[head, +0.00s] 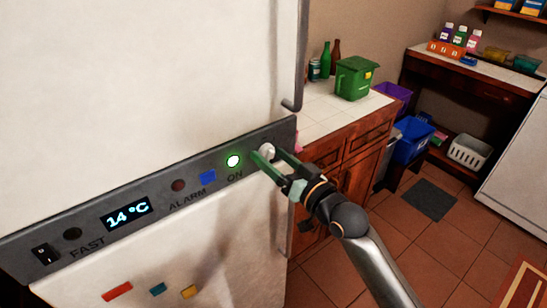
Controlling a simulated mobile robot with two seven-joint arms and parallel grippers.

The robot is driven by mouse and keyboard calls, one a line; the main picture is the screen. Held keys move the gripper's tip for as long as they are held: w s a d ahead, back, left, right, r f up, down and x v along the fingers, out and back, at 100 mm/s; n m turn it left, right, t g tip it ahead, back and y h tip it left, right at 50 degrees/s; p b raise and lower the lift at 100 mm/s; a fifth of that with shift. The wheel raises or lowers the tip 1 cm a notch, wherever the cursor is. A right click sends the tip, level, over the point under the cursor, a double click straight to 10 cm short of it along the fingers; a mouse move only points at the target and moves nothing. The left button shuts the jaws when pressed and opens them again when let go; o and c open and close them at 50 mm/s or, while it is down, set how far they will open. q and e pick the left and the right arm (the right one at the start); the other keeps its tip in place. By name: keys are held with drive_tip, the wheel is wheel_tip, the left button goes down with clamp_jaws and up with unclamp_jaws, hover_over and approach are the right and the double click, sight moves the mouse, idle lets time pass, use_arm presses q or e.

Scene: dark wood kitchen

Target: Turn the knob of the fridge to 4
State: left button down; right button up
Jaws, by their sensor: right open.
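The fridge (140,70) fills the left of the head view. Its dark control panel (85,238) runs across the front and has a display reading 14 °C (127,213). The pale round knob (267,150) is at the panel's right end. My right gripper (262,158) is open, with its green-tipped fingers at the knob. I cannot tell whether they touch it. The fingers partly cover the knob, and its number marks cannot be read. My left gripper is not in view.
A fridge door handle (298,60) hangs above the panel's right end. To the right is a tiled counter (325,110) with a green bin (355,78) and bottles. Blue (411,140) and white (468,151) baskets stand farther back. The tiled floor at lower right is mostly clear.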

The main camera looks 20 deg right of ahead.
drive_tip(key=shift+s, duration=0.1)
drive_tip(key=b+v, duration=0.2)
drive_tip(key=v, duration=1)
drive_tip(key=shift+s, duration=0.15)
drive_tip(key=shift+d, duration=0.1)
drive_tip(key=s+f+g+h, duration=0.3)
drive_tip(key=f+g, duration=0.1)
drive_tip(key=f, duration=1.5)
drive_tip(key=s+a+f+n+g, duration=0.1)
drive_tip(key=s+f+g, duration=0.1)
drive_tip(key=s+f, duration=0.3)
drive_tip(key=s+a+f+n+g, duration=0.1)
drive_tip(key=s+a+f, duration=0.1)
drive_tip(key=s+f, duration=0.4)
wheel_tip(320, 180, down, 5)
drive_tip(key=shift+r+g+h, duration=0.1)
drive_tip(key=shift+g+h, duration=0.3)
